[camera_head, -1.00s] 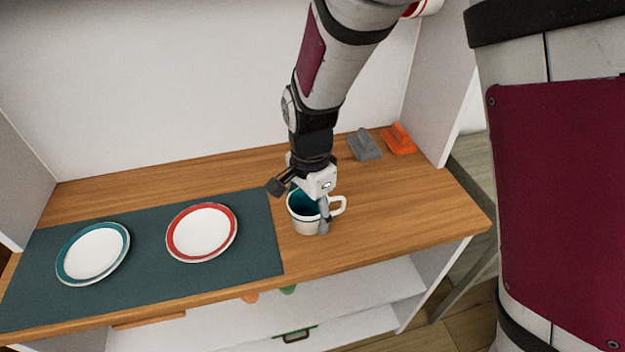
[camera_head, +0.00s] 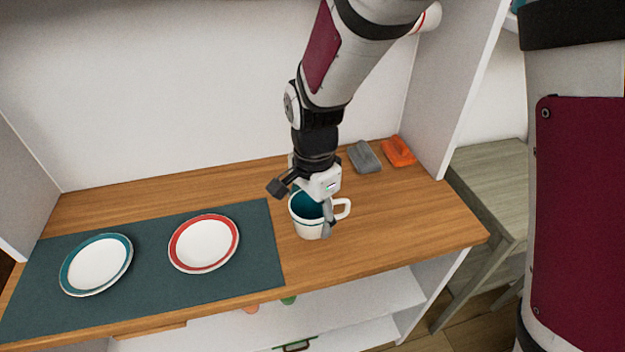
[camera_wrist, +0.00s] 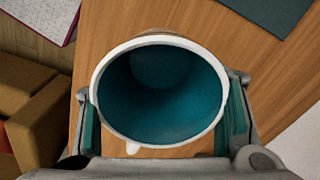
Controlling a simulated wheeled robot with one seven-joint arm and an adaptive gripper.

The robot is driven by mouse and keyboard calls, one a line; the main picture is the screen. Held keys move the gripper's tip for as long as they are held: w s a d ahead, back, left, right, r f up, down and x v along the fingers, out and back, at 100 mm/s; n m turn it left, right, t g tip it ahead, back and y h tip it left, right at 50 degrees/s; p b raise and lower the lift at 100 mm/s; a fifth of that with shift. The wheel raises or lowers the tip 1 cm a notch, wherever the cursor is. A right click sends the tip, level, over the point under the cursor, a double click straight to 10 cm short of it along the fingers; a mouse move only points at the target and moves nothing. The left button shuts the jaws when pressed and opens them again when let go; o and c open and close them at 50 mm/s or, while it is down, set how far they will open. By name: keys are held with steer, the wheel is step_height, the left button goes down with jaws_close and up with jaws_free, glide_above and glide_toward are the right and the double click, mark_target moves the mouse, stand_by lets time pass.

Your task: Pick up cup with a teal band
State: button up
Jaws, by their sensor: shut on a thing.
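The cup with a teal band (camera_head: 309,228) is white with a teal inside and a handle on its right. It is upright over the wooden counter, right of the dark mat; I cannot tell whether its base touches the wood. My gripper (camera_head: 313,206) is shut on the cup from above. In the wrist view the cup (camera_wrist: 160,92) fills the middle, its round opening facing the camera, with my gripper's (camera_wrist: 165,115) fingers on its left and right sides. The cup's lower part is hidden there.
A dark teal mat (camera_head: 150,282) holds a teal-rimmed plate (camera_head: 97,264) and a red-rimmed plate (camera_head: 204,243). A grey object (camera_head: 364,157) and an orange object (camera_head: 398,151) lie at the back right. The counter (camera_head: 420,222) right of the cup is clear.

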steer(key=s+d+r+p, duration=0.1)
steer(key=s+d+p, duration=0.4)
steer(key=s, duration=0.8)
steer(key=shift+s+d+r, duration=0.2)
steer(key=shift+s+d, duration=0.05)
steer(key=shift+d, duration=0.5)
